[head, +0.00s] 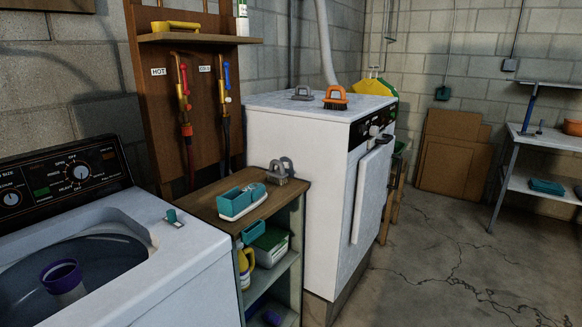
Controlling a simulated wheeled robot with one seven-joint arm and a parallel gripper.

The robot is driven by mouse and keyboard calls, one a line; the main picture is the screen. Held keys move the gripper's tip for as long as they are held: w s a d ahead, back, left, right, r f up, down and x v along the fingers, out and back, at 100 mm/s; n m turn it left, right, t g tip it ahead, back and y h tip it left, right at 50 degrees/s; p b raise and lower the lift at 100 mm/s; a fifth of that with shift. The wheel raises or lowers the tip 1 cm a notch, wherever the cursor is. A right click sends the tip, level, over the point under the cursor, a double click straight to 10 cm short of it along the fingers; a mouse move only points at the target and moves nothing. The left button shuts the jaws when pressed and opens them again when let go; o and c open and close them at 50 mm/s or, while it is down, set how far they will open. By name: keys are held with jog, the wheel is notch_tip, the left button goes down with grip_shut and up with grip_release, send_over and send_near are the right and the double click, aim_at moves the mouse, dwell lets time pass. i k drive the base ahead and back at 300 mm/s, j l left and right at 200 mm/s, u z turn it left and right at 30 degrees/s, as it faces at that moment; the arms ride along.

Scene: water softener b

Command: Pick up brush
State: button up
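A third grey looped object (277,175) sits lower, on the wooden shelf unit's top; whether the grey ones are brushes is hard to tell. My gripper is not in view.
A teal and white container (241,200) shares the wooden shelf unit's top (212,208). An open-lidded washer (190,268) with a purple-rimmed cup (63,280) stands at left. The concrete floor (440,250) is clear at right, before a table (550,137).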

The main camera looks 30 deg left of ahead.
aim_at(281, 176)
jog(key=i+u, duration=0.45)
jog(key=i+l+u, duration=0.2)
jog(key=i+u, duration=0.3)
jog(key=i+l+u, duration=0.3)
jog(key=u, duration=0.15)
